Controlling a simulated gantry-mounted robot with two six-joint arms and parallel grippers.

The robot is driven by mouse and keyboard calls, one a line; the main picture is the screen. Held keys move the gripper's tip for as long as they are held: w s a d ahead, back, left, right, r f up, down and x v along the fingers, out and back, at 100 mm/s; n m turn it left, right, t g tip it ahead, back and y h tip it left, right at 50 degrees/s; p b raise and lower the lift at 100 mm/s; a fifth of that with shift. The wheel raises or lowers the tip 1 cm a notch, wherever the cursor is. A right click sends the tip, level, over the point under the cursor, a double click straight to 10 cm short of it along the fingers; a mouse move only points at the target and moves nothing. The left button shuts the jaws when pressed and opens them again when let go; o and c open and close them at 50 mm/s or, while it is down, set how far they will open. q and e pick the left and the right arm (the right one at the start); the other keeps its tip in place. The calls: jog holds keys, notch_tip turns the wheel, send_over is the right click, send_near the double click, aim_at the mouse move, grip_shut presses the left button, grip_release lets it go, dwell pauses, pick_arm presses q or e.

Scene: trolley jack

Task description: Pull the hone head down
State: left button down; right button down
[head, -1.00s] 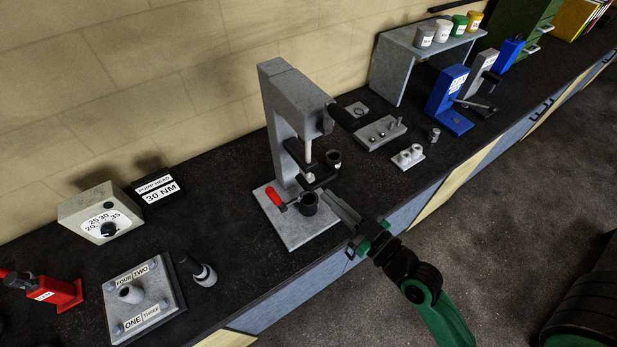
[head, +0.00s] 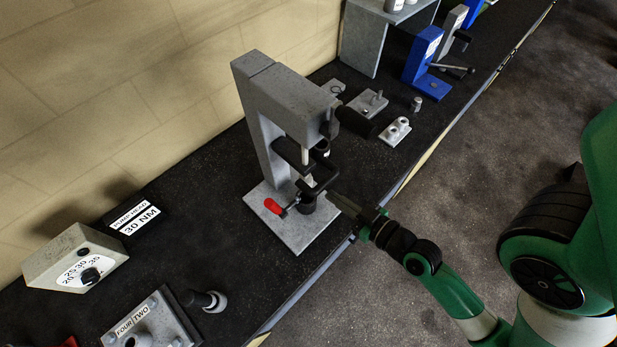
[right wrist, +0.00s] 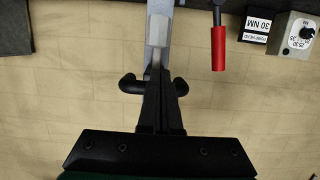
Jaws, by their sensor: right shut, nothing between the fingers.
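The hone stand is a grey column (head: 268,140) on a grey base plate (head: 300,235), with a grey overhanging top (head: 285,98). Under the top, a thin pale spindle (head: 305,153) comes down by a black bracket (head: 290,158). A black cylinder stands on the base, and a red-handled clamp (head: 272,206) sits beside it; the red handle also shows in the right wrist view (right wrist: 219,48). My right gripper (head: 332,198) is shut and empty, just right of the cylinder and below the overhanging top. In the right wrist view, its closed fingers (right wrist: 157,60) overlap the grey column. Contact is unclear.
A dial box (head: 75,258) and a 30 NM sign (head: 135,220) stand at left. A plate with number labels (head: 150,325) lies in front. Small grey fixtures (head: 395,131) and a blue stand (head: 422,60) are behind right. The bench front edge runs beside my right arm.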

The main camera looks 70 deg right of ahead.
aim_at(309, 181)
jog(key=p+x, duration=0.2)
jog(key=x, duration=0.6)
jog(key=shift+w+d+p, duration=0.15)
jog(key=shift+w+p, duration=0.15)
jog(key=shift+w, duration=0.05)
jog(key=shift+w+d+f, duration=0.1)
jog(key=shift+w+d, duration=0.1)
jog(key=shift+w, duration=0.2)
jog(key=shift+f, duration=0.1)
notch_tip(309, 181, down, 13)
jog(key=b, duration=1.1)
jog(key=shift+b, duration=0.3)
jog(key=shift+s, duration=0.1)
